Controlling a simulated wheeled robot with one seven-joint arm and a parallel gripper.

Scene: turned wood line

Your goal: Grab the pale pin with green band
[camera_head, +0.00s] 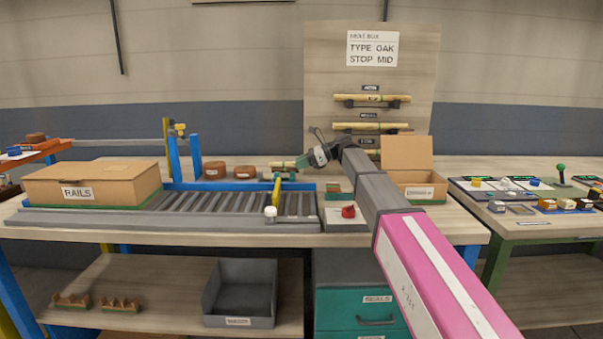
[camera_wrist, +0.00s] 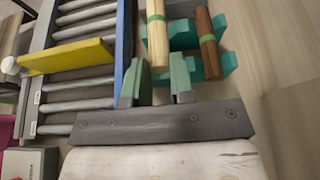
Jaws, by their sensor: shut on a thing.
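The pale pin with a green band (camera_wrist: 158,45) lies lengthwise between the two green fingers of my gripper (camera_wrist: 159,75) in the wrist view. My gripper is shut on it near its close end. In the head view the pale pin (camera_head: 281,164) sticks out to the left of my gripper, above the back of the bench. In the wrist view it is over or in teal cradles (camera_wrist: 228,63); I cannot tell if it touches them.
A roller conveyor (camera_head: 190,202) with a yellow stop bar (camera_head: 276,188) is left of my gripper. The RAILS carton (camera_head: 95,184) stands at its left end. An open carton (camera_head: 415,186) is on the right. The board (camera_head: 422,60) behind holds more pale pins (camera_head: 371,98).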

